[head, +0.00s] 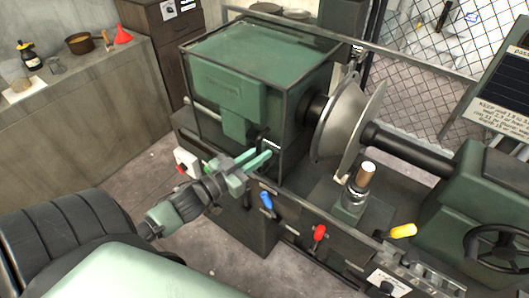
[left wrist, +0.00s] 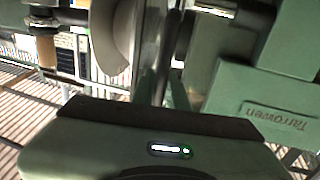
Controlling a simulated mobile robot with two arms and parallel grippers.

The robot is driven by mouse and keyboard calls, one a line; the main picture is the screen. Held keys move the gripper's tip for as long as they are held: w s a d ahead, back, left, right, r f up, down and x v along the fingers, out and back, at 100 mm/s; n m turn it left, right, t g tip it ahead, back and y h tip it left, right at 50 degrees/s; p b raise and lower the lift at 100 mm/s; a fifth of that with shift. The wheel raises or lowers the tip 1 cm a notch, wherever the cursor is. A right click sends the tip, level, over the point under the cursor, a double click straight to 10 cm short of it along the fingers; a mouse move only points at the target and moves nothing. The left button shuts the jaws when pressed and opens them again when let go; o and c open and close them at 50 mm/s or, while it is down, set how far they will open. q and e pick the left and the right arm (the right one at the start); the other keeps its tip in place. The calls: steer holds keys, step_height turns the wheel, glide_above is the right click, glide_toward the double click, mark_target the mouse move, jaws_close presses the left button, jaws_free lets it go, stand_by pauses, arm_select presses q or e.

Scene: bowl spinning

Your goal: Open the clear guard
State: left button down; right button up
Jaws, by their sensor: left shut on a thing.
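The clear guard (head: 284,105) is a see-through box with thin dark edges. It stands over the green headstock (head: 232,85) of the lathe in the head view and looks closed. My left gripper (head: 264,157) is at the lower front right part of the guard, with its green fingers shut on it. The exact spot of the grip is small and partly hidden. In the left wrist view, the gripper's body fills the bottom, and the headstock (left wrist: 240,95) with upside-down lettering shows behind the fingers. My right gripper is not in view.
A metal bowl-shaped disc (head: 345,120) sits on the spindle right of the guard. A blue lever (head: 266,200), a red lever (head: 319,233) and a yellow handle (head: 403,231) stick out along the front. A bench (head: 90,110) with small items stands at left.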

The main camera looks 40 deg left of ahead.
arm_select(q)
steer(key=c, duration=1.4)
jaws_free()
steer(key=shift+s+f, duration=0.1)
steer(key=s+a+b, duration=0.1)
steer(key=s, duration=0.6)
steer(key=shift+s+a+b, duration=0.25)
steer(key=shift+b, duration=0.1)
